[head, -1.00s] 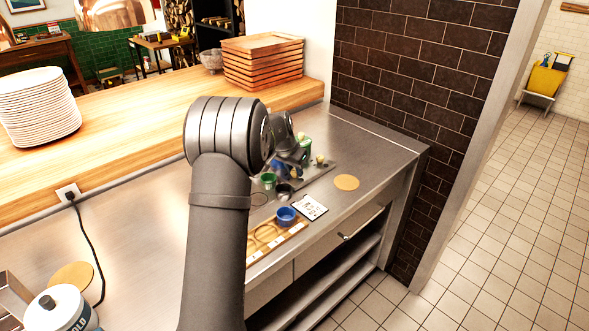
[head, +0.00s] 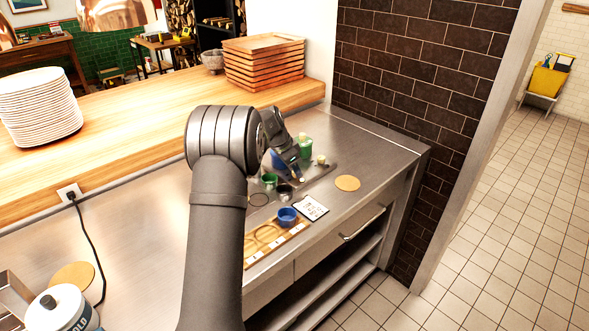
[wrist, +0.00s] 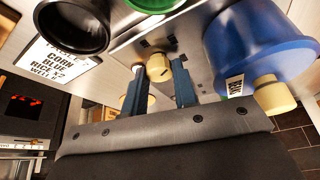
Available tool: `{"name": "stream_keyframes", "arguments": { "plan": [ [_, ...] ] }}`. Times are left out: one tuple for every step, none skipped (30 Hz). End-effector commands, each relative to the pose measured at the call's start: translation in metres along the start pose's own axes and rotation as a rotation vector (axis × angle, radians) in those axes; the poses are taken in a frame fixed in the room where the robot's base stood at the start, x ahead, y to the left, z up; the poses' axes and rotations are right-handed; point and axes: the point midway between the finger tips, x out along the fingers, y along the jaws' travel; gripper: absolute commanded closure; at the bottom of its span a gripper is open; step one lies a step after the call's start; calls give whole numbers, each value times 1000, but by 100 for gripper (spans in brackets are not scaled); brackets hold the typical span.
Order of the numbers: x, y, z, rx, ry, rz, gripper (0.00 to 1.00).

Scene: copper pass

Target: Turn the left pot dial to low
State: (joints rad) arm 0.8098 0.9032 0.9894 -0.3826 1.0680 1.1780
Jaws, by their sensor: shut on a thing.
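My gripper (wrist: 159,80) shows in the wrist view with its two dark fingers closed about a cream dial (wrist: 158,68), which sits between the fingertips. In the head view my gripper (head: 296,177) reaches down over the metal plate on the counter. A blue pot (wrist: 245,40) with a label reading BEANS stands to the right in the wrist view, with another cream dial (wrist: 274,95) beside it. A green pot (wrist: 155,3) is cut off at the top. I cannot tell which pot the held dial belongs to. A second cream piece by the left finger is partly hidden.
A black pot (wrist: 72,25) and a printed card (wrist: 62,62) lie close on the left in the wrist view. A blue cup (head: 287,217) stands near the counter's front. A round tan mat (head: 347,183) lies right of the gripper, with bare steel around it.

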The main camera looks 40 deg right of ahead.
Motion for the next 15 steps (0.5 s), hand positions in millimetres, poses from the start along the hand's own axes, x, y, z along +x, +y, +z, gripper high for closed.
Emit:
{"name": "stream_keyframes", "arguments": {
  "plan": [
    [0,0,1,0,-2,2,97],
    [0,0,1,1,-2,2,97],
    [0,0,1,1,-2,2,97],
    [0,0,1,1,-2,2,97],
    [0,0,1,0,-2,2,97],
    [0,0,1,0,-2,2,97],
    [0,0,1,0,-2,2,97],
    [0,0,1,0,-2,2,97],
    [0,0,1,0,-2,1,97],
    [0,0,1,0,-2,1,72],
    [0,0,1,0,-2,2,66],
    [0,0,1,0,-2,1,58],
    [0,0,1,0,-2,1,53],
    [0,0,1,0,-2,1,53],
    [0,0,1,0,-2,1,53]
  ]
}}
